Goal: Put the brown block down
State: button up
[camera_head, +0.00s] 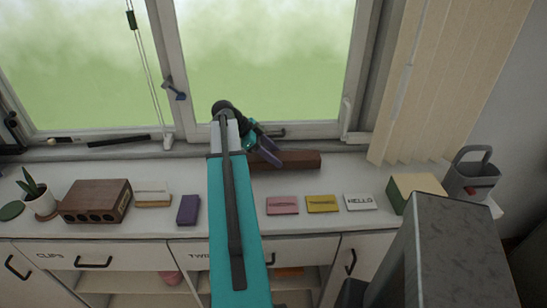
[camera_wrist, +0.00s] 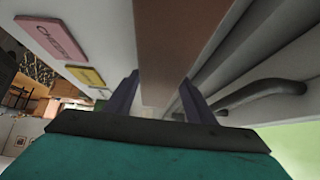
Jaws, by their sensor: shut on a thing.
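The brown block (camera_head: 302,159) is a long, dark bar lying roughly level across the picture near the window sill, at the back of the white counter. My gripper (camera_head: 270,152), with purple fingers, is at its left part and hides some of it. In the wrist view the block (camera_wrist: 172,45) runs away from the camera between the two fingers of my gripper (camera_wrist: 162,98), which is shut on it. I cannot tell whether the block touches the counter (camera_head: 330,180) or is a little above it.
Pink (camera_head: 282,205), yellow (camera_head: 323,204) and white (camera_head: 360,202) cards lie in front of the block. A purple block (camera_head: 188,209) and brown box with holes (camera_head: 96,201) stand left. A window handle (camera_wrist: 262,92) is close by.

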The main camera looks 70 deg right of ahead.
jog(key=shift+f, duration=0.75)
jog(key=o, duration=1.5)
jog(key=shift+c, duration=0.2)
jog(key=shift+b+v, duration=1.7)
jog(key=shift+v, duration=4.35)
